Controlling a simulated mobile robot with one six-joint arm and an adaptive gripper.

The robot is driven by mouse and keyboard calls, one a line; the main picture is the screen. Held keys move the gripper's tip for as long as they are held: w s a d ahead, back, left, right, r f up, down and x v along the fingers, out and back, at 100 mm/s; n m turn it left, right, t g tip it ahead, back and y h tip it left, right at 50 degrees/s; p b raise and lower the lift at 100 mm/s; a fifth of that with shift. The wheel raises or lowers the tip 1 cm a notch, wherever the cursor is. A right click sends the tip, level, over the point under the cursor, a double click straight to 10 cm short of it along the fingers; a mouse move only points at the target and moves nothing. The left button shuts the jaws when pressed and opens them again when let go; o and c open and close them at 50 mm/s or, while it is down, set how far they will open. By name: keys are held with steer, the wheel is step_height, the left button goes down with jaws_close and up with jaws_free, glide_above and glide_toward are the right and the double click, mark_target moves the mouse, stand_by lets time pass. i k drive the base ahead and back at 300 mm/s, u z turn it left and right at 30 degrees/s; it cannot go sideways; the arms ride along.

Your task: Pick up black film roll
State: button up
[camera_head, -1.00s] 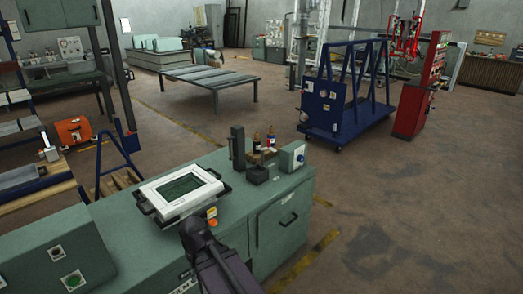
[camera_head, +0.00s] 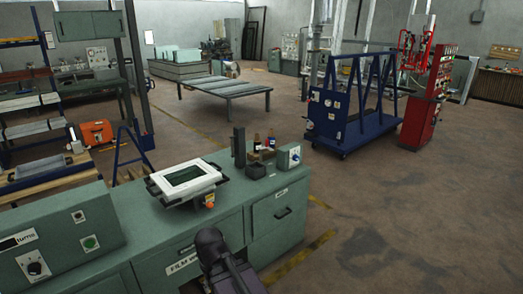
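I cannot make out a black film roll for certain. A dark upright block (camera_head: 239,147) and a small black open box (camera_head: 255,171) stand at the far end of the green workbench (camera_head: 150,235). A dark part of my arm shows at the bottom centre, in front of the bench. No gripper fingers show.
A green control box (camera_head: 60,245) stands at left. A blue wheeled frame (camera_head: 350,125) is beyond; open floor lies at right.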

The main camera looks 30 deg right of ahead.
mark_target(257, 142)
steer(key=k, duration=0.2)
steer(key=z, duration=0.6)
steer(key=i, duration=0.9)
steer(key=z, duration=0.85)
steer(key=i, duration=1.8)
steer(key=u, duration=0.6)
steer(key=i, duration=0.75)
steer(key=u, duration=0.45)
